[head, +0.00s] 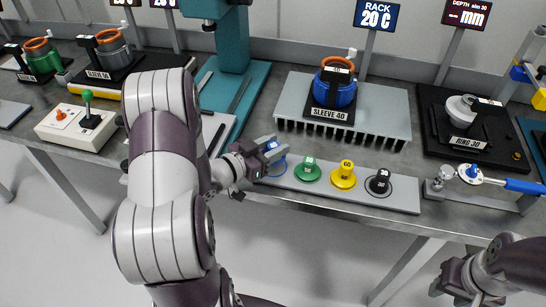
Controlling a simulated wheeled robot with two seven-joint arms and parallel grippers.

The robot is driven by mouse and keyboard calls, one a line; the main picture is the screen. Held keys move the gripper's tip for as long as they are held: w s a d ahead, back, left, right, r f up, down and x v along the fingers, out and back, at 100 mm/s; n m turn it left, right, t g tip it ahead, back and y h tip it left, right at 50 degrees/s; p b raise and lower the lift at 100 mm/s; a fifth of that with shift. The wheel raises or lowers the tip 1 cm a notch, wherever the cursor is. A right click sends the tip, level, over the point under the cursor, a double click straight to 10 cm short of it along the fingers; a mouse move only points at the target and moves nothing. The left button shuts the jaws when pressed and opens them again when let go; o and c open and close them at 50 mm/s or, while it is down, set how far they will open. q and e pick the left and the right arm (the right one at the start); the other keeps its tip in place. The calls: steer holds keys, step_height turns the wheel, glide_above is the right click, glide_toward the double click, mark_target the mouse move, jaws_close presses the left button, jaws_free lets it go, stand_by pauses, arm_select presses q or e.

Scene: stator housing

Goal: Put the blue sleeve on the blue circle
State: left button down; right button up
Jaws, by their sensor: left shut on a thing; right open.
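My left gripper (271,156) is shut on the blue sleeve (272,145), at the left end of the grey strip (400,204). The gripper's fingers hide much of the sleeve. The blue circle (278,173) is marked on the strip there, mostly covered by the gripper. The sleeve is over or at the circle; I cannot tell whether it touches the strip. My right gripper (458,281) is open and empty at the lower right, away from the strip.
Green (307,170), yellow (343,175) and black (380,182) sleeves stand along the strip. Behind is the finned rack (390,105) with a blue housing (335,92). A blue-handled tool (520,185) lies right. The bench's front edge is close.

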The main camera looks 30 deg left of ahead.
arm_select(q)
steer(key=shift+f+b, duration=0.4)
steer(key=shift+f, duration=1.45)
steer(key=c, duration=0.7)
jaws_free()
steer(key=shift+r, duration=0.3)
steer(key=v, duration=1.2)
steer(key=shift+f+p, duration=0.15)
steer(key=shift+p, duration=0.25)
